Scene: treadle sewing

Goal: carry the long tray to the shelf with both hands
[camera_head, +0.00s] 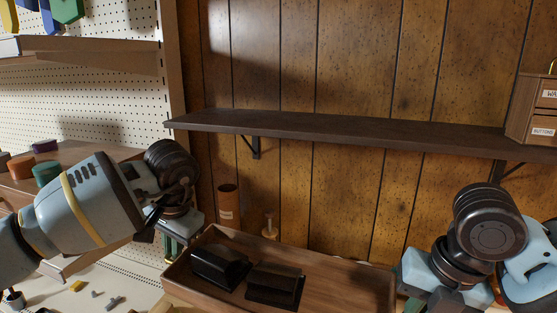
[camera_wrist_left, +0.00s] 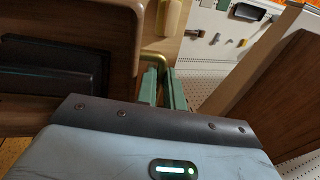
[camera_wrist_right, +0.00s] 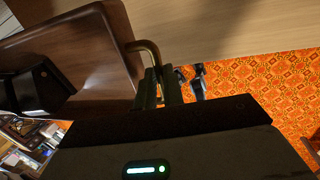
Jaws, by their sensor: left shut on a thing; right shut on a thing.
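The long wooden tray (camera_head: 345,285) is in front of me in the head view, below the dark wall shelf (camera_head: 340,132). Two black blocky items (camera_head: 220,265) (camera_head: 275,286) lie in it, towards its left end. My left gripper (camera_head: 172,246) is at the tray's left end; its green fingers (camera_wrist_left: 162,88) are shut on a brass handle (camera_wrist_left: 154,57). My right gripper (camera_wrist_right: 160,88) is shut on the brass handle (camera_wrist_right: 147,47) at the other end; in the head view its fingers are mostly hidden. The tray's near edge is cut off in the head view.
A small labelled drawer cabinet (camera_head: 541,110) stands on the shelf's right end; the rest of the shelf top is clear. A brown cylinder (camera_head: 228,205) and a small wooden peg-like item (camera_head: 269,226) stand behind the tray. A pegboard unit (camera_head: 100,85) is at the left.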

